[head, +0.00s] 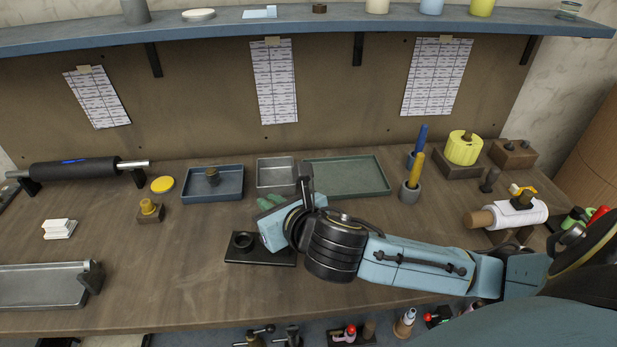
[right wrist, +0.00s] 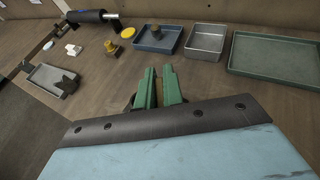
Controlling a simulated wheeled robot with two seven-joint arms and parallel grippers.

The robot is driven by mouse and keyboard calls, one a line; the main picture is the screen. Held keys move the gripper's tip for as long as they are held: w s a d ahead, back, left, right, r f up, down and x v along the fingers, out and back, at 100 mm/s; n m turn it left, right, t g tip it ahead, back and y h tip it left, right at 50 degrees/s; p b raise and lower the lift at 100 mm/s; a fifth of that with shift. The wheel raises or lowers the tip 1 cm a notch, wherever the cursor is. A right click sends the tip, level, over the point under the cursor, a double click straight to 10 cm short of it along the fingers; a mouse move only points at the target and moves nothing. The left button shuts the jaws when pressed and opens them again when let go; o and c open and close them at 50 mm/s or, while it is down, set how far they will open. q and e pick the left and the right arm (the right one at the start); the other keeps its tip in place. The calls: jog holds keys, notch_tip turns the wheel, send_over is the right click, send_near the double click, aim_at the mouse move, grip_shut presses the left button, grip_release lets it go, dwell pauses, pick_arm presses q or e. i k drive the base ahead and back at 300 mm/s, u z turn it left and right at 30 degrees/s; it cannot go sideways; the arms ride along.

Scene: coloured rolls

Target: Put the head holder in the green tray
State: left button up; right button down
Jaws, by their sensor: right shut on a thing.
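The green tray (head: 345,177) is an empty, shallow, rectangular tray at the back centre of the bench. It also shows at the right of the right wrist view (right wrist: 275,57). My right gripper (head: 269,203) is in front of the grey metal tray, left of the green tray and apart from it. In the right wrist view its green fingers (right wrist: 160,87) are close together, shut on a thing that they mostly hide. I cannot make out its shape or confirm that it is the head holder. My left gripper is not in view.
Left of the green tray are the grey metal tray (head: 276,170) and a blue tray (head: 213,195) holding a dark knobbed piece (head: 212,176). A black plate with a ring (head: 243,240) lies near my right wrist. Cups with blue and yellow handles (head: 410,193) stand right of the green tray.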

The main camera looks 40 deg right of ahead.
aim_at(343, 177)
jog(key=u, duration=0.95)
jog(key=k, duration=1.15)
jog(key=z, duration=1.35)
jog(key=i, duration=1)
